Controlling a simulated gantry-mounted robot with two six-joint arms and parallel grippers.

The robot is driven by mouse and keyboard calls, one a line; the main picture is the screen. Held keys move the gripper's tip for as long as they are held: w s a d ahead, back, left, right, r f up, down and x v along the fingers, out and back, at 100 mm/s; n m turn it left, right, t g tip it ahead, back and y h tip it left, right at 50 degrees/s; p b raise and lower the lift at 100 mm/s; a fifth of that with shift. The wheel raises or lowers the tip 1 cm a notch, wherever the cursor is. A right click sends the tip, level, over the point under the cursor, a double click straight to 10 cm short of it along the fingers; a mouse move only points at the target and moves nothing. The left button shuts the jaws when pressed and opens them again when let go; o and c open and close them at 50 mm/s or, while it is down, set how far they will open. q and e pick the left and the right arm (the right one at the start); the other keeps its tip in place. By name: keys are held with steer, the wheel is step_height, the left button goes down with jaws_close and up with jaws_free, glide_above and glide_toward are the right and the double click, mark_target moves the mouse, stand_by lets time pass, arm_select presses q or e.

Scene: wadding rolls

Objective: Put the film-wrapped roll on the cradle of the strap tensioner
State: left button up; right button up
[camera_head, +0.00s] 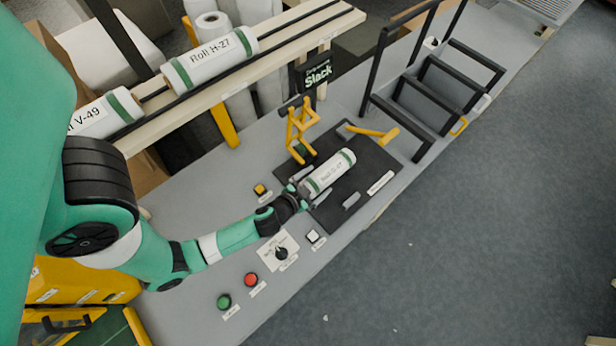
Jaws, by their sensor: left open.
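A white roll with green end bands (329,174) lies on the dark base plate (330,221) of the strap tensioner, slanting up to the right. Its label is too small to read fully, and I cannot tell whether it is film-wrapped or how it sits on the cradle beneath it. My left gripper (308,188) is open at the roll's near left end, its fingers on either side of that end. The tensioner's yellow lever frame (300,128) stands behind the roll, and a yellow handle (376,132) lies to its right. My right gripper is not in view.
Roll H-27 (210,60) and Roll V-49 (106,112) lie on a raised rail rack at upper left. A "Slack" sign (316,72) stands behind the tensioner. Green (224,301) and red (251,279) buttons are at the front. A black-barred rack (430,97) stands at right.

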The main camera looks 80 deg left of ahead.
arm_select(q)
steer(key=v, duration=0.6)
steer(key=shift+b, duration=0.3)
steer(key=w+d+r+t+h, duration=0.1)
steer(key=w+d+r+t, duration=0.15)
steer(key=w+r, duration=0.7)
steer(key=w+d+r+t, duration=0.2)
steer(key=w+r+t, duration=0.25)
steer(key=r, duration=0.95)
steer(key=w+d+r+t+h, duration=0.1)
steer(key=w+d+r+t, duration=0.1)
steer(key=w+r, duration=0.8)
steer(key=s+d+r+m+t+h, duration=0.1)
steer(key=s+d+r+t+h, duration=0.1)
steer(key=r, duration=0.9)
steer(key=s+d+r+m+t+h, duration=0.2)
steer(key=s+d+r+t+h, duration=0.1)
steer(key=r, duration=0.8)
steer(key=s+d+r+m+t+h, duration=0.1)
steer(key=s+d+r+t+h, duration=0.1)
steer(key=r, duration=0.8)
steer(key=s+d+t, duration=0.1)
steer(key=s+d, duration=0.1)
steer(key=s, duration=0.1)
steer(key=shift+s+d+r+h, duration=0.2)
steer(key=shift+s+r+h, duration=0.2)
